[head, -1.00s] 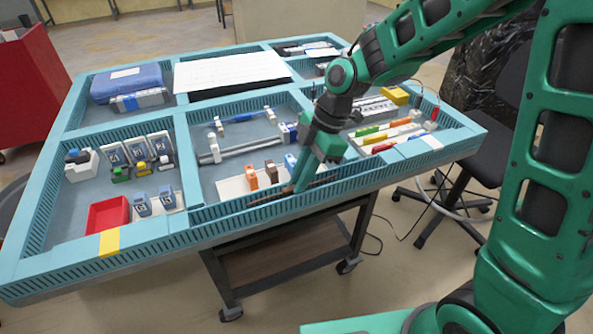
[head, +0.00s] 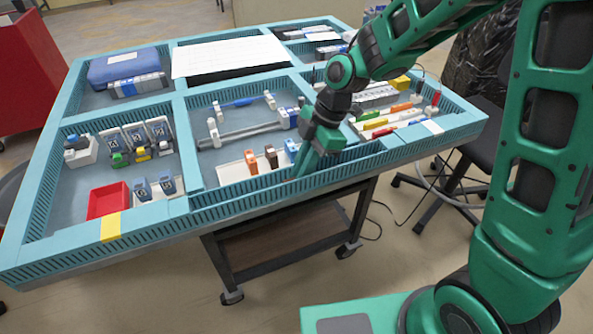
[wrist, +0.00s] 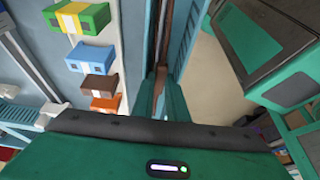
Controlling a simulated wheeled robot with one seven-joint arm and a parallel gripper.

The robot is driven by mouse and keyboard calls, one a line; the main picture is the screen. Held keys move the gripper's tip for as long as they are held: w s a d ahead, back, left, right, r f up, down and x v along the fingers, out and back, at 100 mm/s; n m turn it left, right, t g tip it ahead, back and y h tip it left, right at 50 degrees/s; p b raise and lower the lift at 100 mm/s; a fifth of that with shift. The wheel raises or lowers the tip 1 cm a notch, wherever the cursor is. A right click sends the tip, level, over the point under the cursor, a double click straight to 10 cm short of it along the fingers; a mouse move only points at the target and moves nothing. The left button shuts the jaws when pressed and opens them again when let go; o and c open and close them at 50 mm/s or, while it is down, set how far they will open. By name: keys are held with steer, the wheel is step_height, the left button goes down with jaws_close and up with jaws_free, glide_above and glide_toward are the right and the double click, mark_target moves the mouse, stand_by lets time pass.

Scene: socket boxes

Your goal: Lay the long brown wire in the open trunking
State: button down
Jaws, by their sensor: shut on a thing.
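The open trunking (head: 250,191) is the slotted pale-blue channel along the table's front edge; its walls also show in the wrist view (wrist: 188,38). My gripper (head: 300,172) points down at this channel, near the middle of the front side. In the wrist view my gripper (wrist: 159,98) is shut on the long brown wire (wrist: 159,84), seen as a thin brown strip between the fingers and in line with the channel.
Orange (head: 251,161), brown (head: 271,156) and blue (head: 291,149) connector blocks stand just behind the front channel, close to my gripper. A red tray (head: 108,201) lies in the left compartment. Coloured pieces (head: 385,128) lie in the right compartment. A chair (head: 478,150) stands at the right.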

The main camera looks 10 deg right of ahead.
stand_by(0.4)
steer(key=c, duration=1.7)
jaws_free()
steer(key=shift+w+r, duration=0.2)
steer(key=shift+r, duration=0.2)
steer(key=shift+o, duration=0.2)
steer(key=shift+w+r, duration=0.1)
steer(key=shift+r, duration=1.85)
steer(key=r, duration=0.4)
steer(key=shift+s+r, duration=0.2)
